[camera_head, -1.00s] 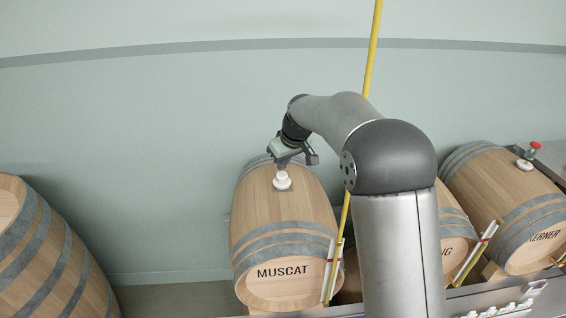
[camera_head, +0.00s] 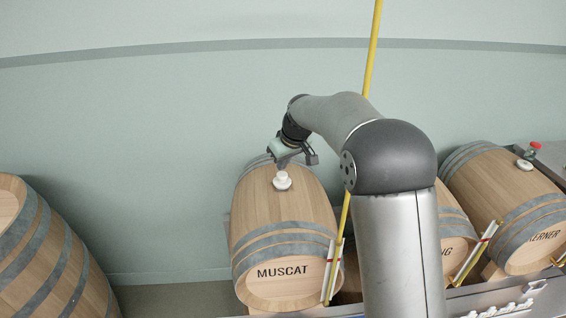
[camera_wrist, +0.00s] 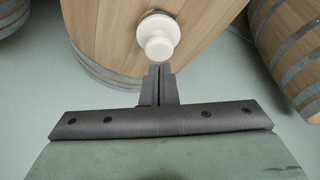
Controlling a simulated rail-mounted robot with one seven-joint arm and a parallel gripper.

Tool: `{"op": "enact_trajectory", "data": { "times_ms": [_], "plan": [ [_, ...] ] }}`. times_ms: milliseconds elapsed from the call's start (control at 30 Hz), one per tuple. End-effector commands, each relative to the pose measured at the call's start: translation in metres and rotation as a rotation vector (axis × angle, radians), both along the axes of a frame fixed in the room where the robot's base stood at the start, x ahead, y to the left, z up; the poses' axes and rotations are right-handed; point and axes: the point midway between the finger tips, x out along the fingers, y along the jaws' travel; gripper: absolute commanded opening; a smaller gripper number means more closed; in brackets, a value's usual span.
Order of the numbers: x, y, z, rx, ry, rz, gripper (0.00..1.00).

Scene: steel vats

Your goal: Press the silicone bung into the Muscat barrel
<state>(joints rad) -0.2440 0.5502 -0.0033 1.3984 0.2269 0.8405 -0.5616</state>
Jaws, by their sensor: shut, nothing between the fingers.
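The Muscat barrel (camera_head: 284,215) lies on its side in the head view, with its lettered end facing the camera. The white silicone bung (camera_head: 282,178) stands on top of the barrel at the bung hole; how deep it sits I cannot tell. In the wrist view the bung (camera_wrist: 158,36) shows as a round white knob over a wider white ring on the barrel's staves (camera_wrist: 110,30). My gripper (camera_wrist: 159,70) is shut and empty. Its fingertips appear just below the bung in the wrist view. In the head view my gripper (camera_head: 287,163) is above the bung; contact is unclear.
A barrel marked Kerner (camera_head: 510,205) stands at the right, with a partly hidden barrel (camera_head: 458,232) between it and my arm. Another barrel (camera_head: 45,250) is at the left. A yellow pole (camera_head: 373,45) and a gauge with a yellow tube (camera_head: 333,270) stand close right of the Muscat barrel.

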Motion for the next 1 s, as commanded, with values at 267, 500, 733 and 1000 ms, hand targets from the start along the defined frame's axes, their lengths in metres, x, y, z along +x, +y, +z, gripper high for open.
{"op": "enact_trajectory", "data": {
  "times_ms": [267, 500, 733, 1000],
  "plan": [
    [0.000, 0.000, 0.000, 0.000, 0.000, 0.000, 0.00],
    [0.000, 0.000, -0.004, 0.000, 0.000, 0.000, 0.00],
    [0.000, 0.000, -0.007, -0.001, 0.001, 0.000, 0.00],
    [0.000, 0.000, -0.011, -0.001, 0.001, 0.000, 0.00]
  ]
}}
